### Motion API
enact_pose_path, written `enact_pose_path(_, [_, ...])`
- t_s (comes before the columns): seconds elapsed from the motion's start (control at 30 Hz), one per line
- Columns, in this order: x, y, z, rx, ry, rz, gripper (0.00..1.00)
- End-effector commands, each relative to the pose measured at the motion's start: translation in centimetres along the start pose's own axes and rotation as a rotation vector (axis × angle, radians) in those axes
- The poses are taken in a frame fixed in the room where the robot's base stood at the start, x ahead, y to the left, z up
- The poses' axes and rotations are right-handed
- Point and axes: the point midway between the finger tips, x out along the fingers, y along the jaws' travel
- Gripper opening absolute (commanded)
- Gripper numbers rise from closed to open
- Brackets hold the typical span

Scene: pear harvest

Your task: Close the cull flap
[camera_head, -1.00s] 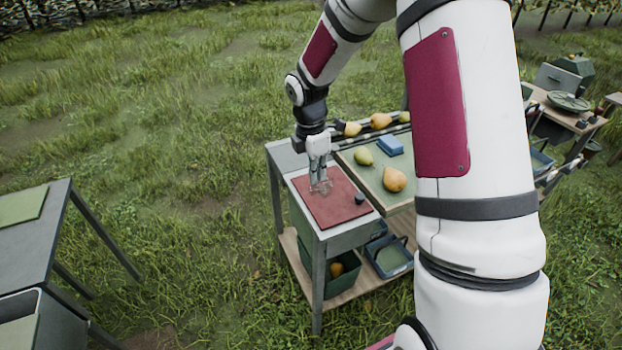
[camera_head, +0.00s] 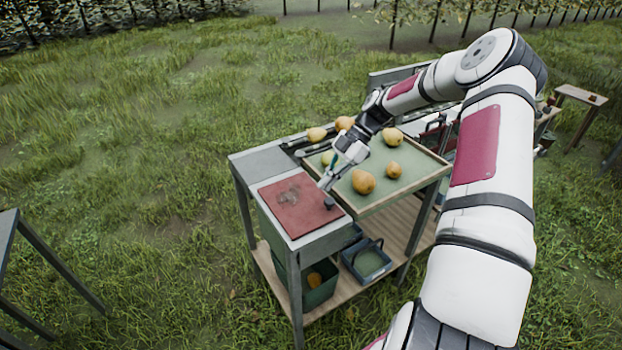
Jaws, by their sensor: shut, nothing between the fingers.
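The cull flap, a red panel (camera_head: 297,213), lies flat over the top of the grey box at the left end of the sorting table. A small dark knob (camera_head: 330,203) stands near its right edge, and a greyish mark shows on its far part. My gripper (camera_head: 325,184) is shut and empty. It is tilted down to the left, close to the flap's right edge and just behind the knob; I cannot tell whether it touches either.
A green-topped tray (camera_head: 400,181) with several pears is right of the flap. A dark green bin (camera_head: 318,289) with a pear and a blue-grey basket (camera_head: 368,262) sit on the wooden lower shelf. Another grey table (camera_head: 7,228) is at the left edge. Grass lies between them.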

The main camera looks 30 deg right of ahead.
Motion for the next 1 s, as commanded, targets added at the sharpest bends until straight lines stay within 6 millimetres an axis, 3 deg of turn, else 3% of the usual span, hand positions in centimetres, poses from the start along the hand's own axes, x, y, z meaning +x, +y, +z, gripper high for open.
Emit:
enact_pose_path(0.1, [0.7, 0.3, 2.2, 0.006, 0.096, 0.007, 0.00])
enact_pose_path(0.4, [1.4, 0.0, 4.8, 0.002, 0.203, 0.006, 0.00])
enact_pose_path(1.0, [2.0, -0.3, 6.1, 0.005, 0.196, 0.004, 0.00])
